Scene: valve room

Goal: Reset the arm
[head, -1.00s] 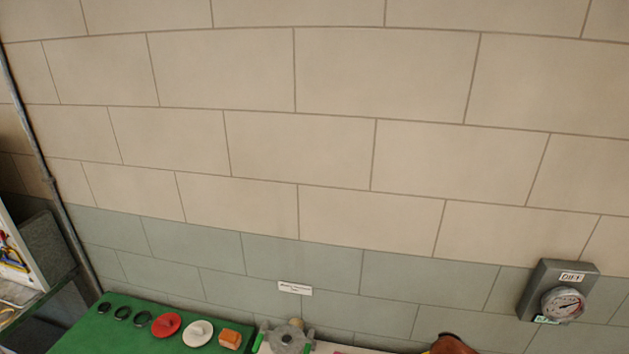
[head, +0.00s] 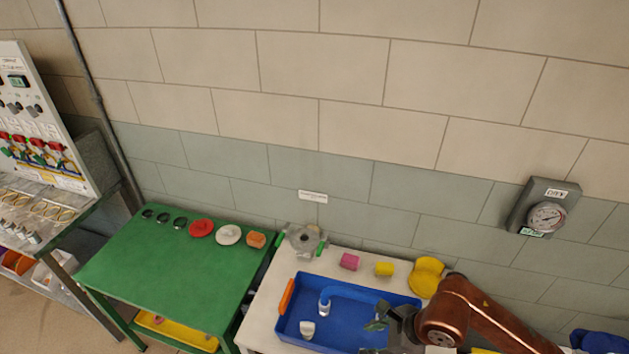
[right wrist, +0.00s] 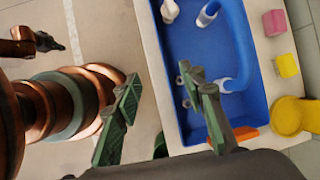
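My right arm comes in from the right in the head view, with its gripper (head: 376,326) over the right front part of a blue tray (head: 290,328). In the right wrist view the two green fingers of this gripper (right wrist: 160,88) stand wide apart with nothing between them; the tray (right wrist: 172,62) lies beyond and below them. My left gripper is not in the head view. A small dark gripper-like end (right wrist: 48,42) on a copper arm shows at the upper left of the right wrist view, too small to read its opening.
A white table holds the tray, a grey valve body (head: 304,240), pink block (head: 349,261), yellow block (head: 384,269) and yellow part (head: 427,275). A green table (head: 165,265) stands left, mostly bare. A gauge (head: 545,216) is on the wall.

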